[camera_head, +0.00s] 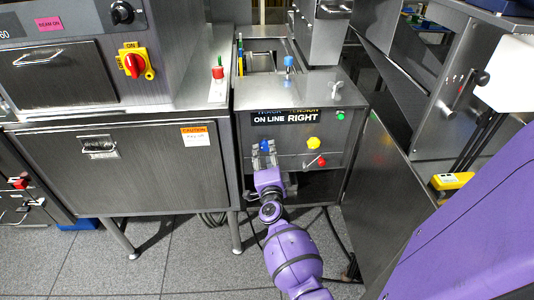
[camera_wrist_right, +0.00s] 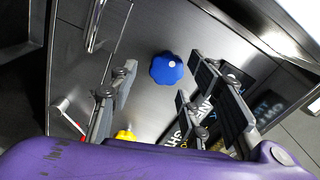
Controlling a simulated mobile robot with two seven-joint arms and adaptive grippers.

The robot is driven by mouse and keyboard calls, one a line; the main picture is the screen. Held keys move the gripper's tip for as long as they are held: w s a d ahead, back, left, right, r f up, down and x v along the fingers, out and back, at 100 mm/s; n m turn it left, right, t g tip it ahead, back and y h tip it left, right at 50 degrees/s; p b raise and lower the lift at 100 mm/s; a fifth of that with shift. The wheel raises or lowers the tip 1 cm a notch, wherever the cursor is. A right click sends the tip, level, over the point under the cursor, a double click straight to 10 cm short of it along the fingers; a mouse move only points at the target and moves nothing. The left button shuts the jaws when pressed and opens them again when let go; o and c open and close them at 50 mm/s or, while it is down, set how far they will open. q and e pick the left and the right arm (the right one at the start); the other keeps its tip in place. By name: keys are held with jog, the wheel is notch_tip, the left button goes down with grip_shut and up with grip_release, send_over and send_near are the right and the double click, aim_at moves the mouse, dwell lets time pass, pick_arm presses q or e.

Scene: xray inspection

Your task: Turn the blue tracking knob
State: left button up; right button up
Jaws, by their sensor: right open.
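The blue knob (camera_head: 266,146) is on the front panel of the grey metal cabinet, left of and below the label "ON LINE RIGHT". In the right wrist view the lobed blue knob (camera_wrist_right: 166,68) with a white dot shows fully, between the lines of the two fingers. My right gripper (camera_head: 265,143) is open in front of the knob, its fingers to either side; it also shows in the wrist view (camera_wrist_right: 165,98). Nothing is held. Contact with the knob cannot be told. My left gripper is not in view.
A yellow knob (camera_head: 313,143) and a red-tipped lever (camera_head: 316,162) sit right of the blue knob. A second blue-topped control (camera_head: 288,62) stands on top of the cabinet. An angled metal panel (camera_head: 385,190) rises at the right.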

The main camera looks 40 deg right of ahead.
jog(key=v, duration=1)
jog(key=shift+s, duration=0.2)
